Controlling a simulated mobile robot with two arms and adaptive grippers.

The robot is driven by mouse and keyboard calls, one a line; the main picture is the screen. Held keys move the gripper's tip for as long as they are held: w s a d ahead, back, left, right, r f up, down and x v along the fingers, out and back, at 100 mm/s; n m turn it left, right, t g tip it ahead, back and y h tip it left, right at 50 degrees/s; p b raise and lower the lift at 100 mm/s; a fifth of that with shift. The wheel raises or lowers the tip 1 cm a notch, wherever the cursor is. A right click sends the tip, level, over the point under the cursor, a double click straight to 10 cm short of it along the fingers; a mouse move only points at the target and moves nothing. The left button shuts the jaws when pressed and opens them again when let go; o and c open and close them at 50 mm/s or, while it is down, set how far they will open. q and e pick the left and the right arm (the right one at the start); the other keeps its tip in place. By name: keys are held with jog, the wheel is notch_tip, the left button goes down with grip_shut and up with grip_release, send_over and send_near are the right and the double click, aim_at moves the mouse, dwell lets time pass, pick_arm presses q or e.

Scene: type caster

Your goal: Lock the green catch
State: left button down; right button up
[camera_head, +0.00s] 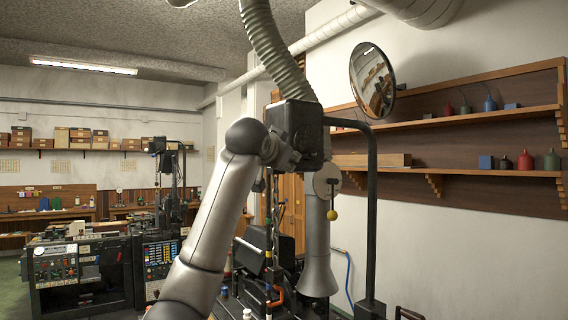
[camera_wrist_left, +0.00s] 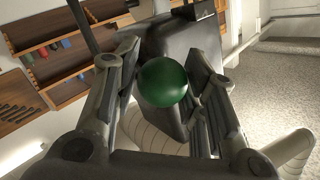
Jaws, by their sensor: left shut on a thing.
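The green catch shows as a round, dark green knob (camera_wrist_left: 164,82) in the middle of the left wrist view, against a dark housing. My left gripper (camera_wrist_left: 163,90) has a finger on either side of the knob and is shut on it. In the head view my left gripper (camera_head: 284,153) is up against the black box-shaped head (camera_head: 306,128) of the type caster. The green knob is hidden in the head view, behind the gripper or the box. My right gripper is not in view.
A ribbed hose (camera_head: 270,50) runs down to the top of the black box. Wall shelves (camera_head: 470,118) hold bottles.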

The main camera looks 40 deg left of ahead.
pick_arm(q)
jog(key=shift+s+a+r, duration=0.15)
jog(key=shift+s+r, duration=0.05)
jog(key=shift+r, duration=0.4)
jog(key=c, duration=1.3)
grip_release()
jog(key=o, duration=0.4)
jog(key=shift+w+f, duration=0.1)
jog(key=shift+w, duration=0.05)
jog(key=shift+c, duration=0.2)
jog(key=shift+a+f, duration=0.1)
jog(key=shift+f, duration=0.05)
jog(key=shift+s+d, duration=0.25)
jog(key=v, duration=1.1)
jog(key=shift+s, duration=0.2)
